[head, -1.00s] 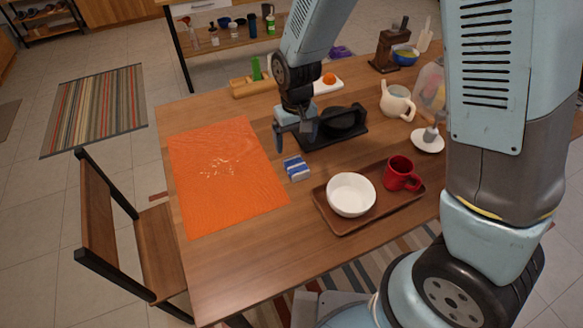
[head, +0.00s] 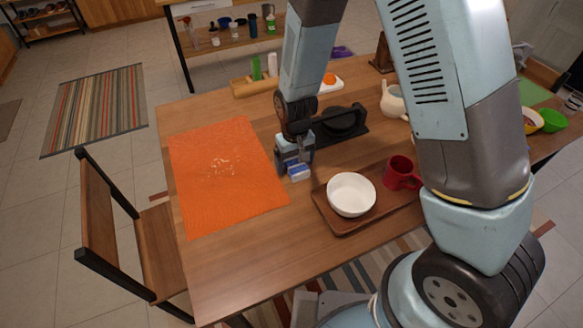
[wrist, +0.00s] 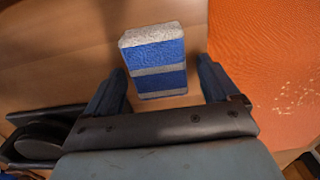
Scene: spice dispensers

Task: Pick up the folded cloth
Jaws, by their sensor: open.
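The folded cloth (wrist: 156,62) is a small blue block with white-grey bands, standing out against the wood in the wrist view. In the head view the cloth (head: 299,172) lies on the table, partly hidden by my gripper. My gripper (wrist: 165,85) is open, with one finger on each side of the cloth's near part and gaps showing at both sides. In the head view my gripper (head: 294,168) is low at the cloth. I cannot tell whether the fingers touch the table.
An orange mat (head: 222,180) lies left of the cloth. A wooden tray (head: 340,226) with a white bowl (head: 351,195) and a red mug (head: 401,173) is at the right. A black pan-like item (head: 342,122) is behind. The table front (head: 240,270) is clear.

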